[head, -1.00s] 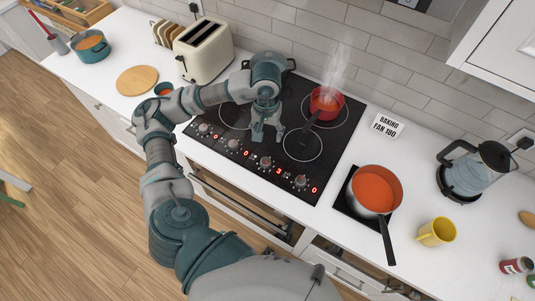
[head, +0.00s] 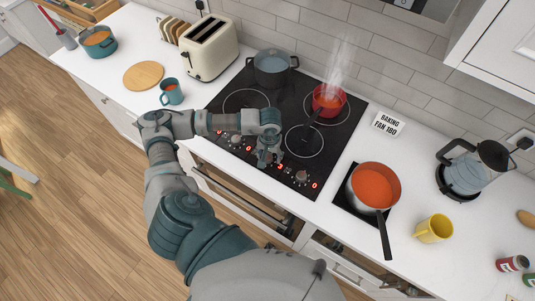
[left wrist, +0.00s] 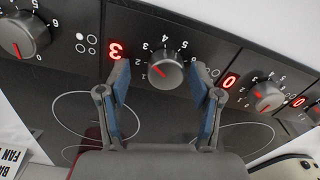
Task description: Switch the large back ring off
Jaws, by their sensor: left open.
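The black hob (head: 335,130) has a row of knobs with red digits along its front edge. The red pot (head: 328,100) steams on the back right ring. A dark grey pot (head: 271,70) stands at the back left. My left gripper (head: 265,158) points down over the middle of the knob row, hiding part of it. In the left wrist view, the open fingers (left wrist: 166,88) straddle one knob (left wrist: 165,72), with gaps on both sides. The display (left wrist: 116,50) beside it reads 3. The neighbouring display (left wrist: 229,81) reads 0. My right gripper is out of view.
A saucepan (head: 374,188) of orange liquid stands right of the hob, its handle toward the front. A yellow mug (head: 433,229) and a glass kettle (head: 468,172) are further right. A toaster (head: 207,48) and a teal mug (head: 171,91) stand left.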

